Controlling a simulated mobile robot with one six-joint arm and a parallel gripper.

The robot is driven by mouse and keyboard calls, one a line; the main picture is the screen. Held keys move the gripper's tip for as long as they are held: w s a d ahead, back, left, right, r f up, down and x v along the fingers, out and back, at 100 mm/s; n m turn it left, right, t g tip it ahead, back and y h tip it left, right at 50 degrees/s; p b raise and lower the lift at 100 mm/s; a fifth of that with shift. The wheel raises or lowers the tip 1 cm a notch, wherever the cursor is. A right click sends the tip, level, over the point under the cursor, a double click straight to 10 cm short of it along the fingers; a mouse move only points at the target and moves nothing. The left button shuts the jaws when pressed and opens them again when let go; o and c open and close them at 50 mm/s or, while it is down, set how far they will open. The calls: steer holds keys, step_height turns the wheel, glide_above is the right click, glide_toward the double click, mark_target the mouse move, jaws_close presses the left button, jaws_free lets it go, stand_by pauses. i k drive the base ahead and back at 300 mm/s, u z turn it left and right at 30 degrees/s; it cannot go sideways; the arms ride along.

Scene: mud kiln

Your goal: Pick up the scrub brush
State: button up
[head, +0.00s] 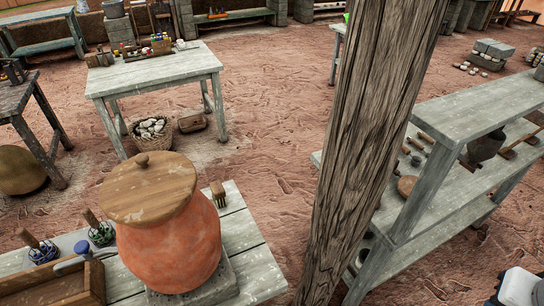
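A small brown brush-like thing (217,194), which looks like the scrub brush, is on the pale wooden table (258,262) at the lower left. It is just right of and behind a large orange clay pot (170,245) with a round wooden lid (149,187). The pot may hide part of its lower end. My gripper's fingers do not show; only a white and black part, likely of my arm, is at the bottom right corner.
A wooden post (370,140) rises right of the table. Left of the pot are a wooden tray (60,285) and small containers holding tools. A grey shelf (440,210) stands at right. Another table (155,70) with a basket (151,133) beneath stands behind, across open ground.

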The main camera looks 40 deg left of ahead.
mark_target(219, 195)
steer(key=z, duration=0.45)
steer(key=k, duration=2.4)
steer(key=u, duration=1.6)
steer(key=i, duration=0.95)
steer(key=z, duration=0.4)
